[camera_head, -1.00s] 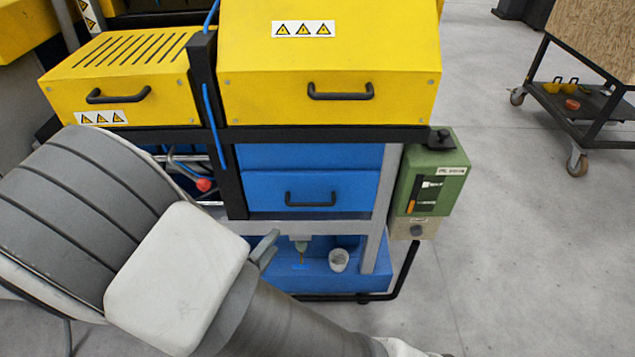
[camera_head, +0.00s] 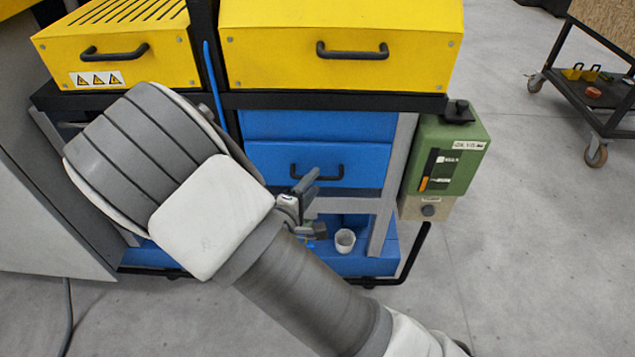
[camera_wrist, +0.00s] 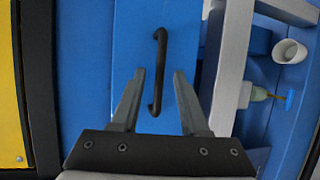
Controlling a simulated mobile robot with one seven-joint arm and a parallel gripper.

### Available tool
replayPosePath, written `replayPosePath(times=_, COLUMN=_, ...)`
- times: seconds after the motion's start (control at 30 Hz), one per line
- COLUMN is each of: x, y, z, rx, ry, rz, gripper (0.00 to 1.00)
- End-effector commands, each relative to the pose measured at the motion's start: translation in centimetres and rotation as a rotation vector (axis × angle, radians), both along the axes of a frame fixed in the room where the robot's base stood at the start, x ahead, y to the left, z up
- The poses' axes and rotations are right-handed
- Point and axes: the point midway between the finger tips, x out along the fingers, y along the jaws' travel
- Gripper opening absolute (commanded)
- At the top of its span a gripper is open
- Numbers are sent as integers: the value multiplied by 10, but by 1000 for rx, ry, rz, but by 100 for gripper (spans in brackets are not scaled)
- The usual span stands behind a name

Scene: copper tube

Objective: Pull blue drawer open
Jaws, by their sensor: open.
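The blue drawer (camera_head: 362,163) is shut in the machine frame, below a plain blue panel. Its black bar handle (camera_head: 317,172) is on the front face. In the wrist view the handle (camera_wrist: 159,72) runs upright in the picture. My gripper (camera_wrist: 158,75) is open, with one finger on each side of the handle's lower part in that view. Nothing shows between the fingers except the handle and drawer front; I cannot tell how far the tips are from the drawer. In the head view my gripper (camera_head: 312,200) is in front of the drawer's lower left, partly hidden by my arm.
A green control box (camera_head: 447,155) stands right of the drawer. A grey post (camera_head: 393,185) stands between them. Below, a white cup (camera_head: 345,241) stands on a blue tray (camera_head: 375,264). Yellow housings (camera_head: 340,50) overhang above. A cart (camera_head: 600,95) stands far right; floor between is clear.

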Motion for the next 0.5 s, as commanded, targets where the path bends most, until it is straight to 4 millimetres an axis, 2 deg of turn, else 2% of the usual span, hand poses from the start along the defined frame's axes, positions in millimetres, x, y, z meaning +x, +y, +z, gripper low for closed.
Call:
replayPosePath(times=0.1, x=16, y=-7, z=-5, rx=0, ry=-1, rz=-2, gripper=45)
replayPosePath(times=0.2, x=23, y=-11, z=-6, rx=0, ry=0, rz=0, gripper=45)
replayPosePath(times=0.5, x=28, y=-13, z=-6, rx=0, ry=0, rz=1, gripper=45)
